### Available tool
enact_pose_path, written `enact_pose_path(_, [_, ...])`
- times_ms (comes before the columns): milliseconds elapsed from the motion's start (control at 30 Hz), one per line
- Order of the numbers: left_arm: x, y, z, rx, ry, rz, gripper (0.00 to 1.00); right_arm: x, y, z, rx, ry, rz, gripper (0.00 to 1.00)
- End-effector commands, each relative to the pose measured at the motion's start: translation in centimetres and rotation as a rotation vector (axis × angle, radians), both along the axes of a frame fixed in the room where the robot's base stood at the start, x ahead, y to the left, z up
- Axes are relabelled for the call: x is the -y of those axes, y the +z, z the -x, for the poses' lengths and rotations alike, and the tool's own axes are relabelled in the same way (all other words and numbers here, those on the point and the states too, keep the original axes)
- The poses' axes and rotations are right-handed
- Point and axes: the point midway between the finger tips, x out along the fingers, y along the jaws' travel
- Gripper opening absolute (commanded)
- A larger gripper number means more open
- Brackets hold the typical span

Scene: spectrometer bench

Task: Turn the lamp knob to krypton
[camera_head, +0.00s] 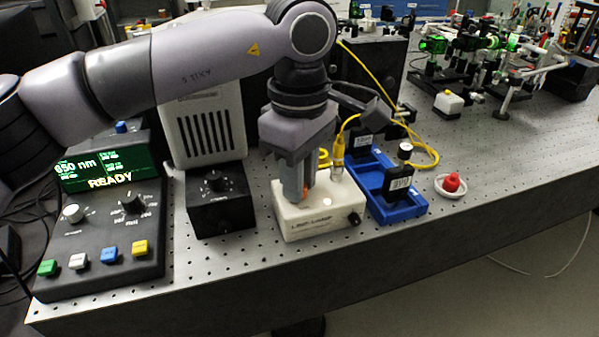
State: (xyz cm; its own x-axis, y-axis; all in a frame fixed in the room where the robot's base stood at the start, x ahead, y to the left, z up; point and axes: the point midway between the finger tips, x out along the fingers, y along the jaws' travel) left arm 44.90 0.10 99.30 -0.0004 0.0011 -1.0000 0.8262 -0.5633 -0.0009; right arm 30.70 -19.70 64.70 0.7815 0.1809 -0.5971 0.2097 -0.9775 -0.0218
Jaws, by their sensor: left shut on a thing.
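The white lamp box (330,222) stands on the bench at the middle, with dark lettering on its front face that looks like "LINE LAMP". My left gripper (298,194) points straight down onto the left part of its top. It is shut on what appears to be the lamp knob, which the fingers hide. The knob's pointer and the krypton mark cannot be made out. A small dark knob (354,219) sits at the right of the front face. My right gripper is not in view.
A black box with a dial (222,214) stands close left of the lamp box. A blue tray (408,212) with dark holders stands close right. The control console (100,275) reads READY. The bench front is clear.

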Motion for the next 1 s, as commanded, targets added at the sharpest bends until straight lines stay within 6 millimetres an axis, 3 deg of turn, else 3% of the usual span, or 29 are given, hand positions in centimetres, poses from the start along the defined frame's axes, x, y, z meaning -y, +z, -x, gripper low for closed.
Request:
enact_pose_path(667, [0.01,0.19,-0.07,0.004,-0.062,0.004,0.0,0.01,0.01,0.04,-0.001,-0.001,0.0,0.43])
enact_pose_path(700, [0.01,0.2,-0.08,0.004,-0.062,0.004,0.29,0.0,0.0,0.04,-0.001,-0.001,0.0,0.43])
enact_pose_path(767, [0.01,0.18,-0.08,0.004,-0.062,0.004,0.48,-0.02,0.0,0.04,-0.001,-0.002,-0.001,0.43])
enact_pose_path(1000, [0.0,0.08,-0.04,0.001,-0.062,0.002,0.48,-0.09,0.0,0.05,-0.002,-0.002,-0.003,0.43])
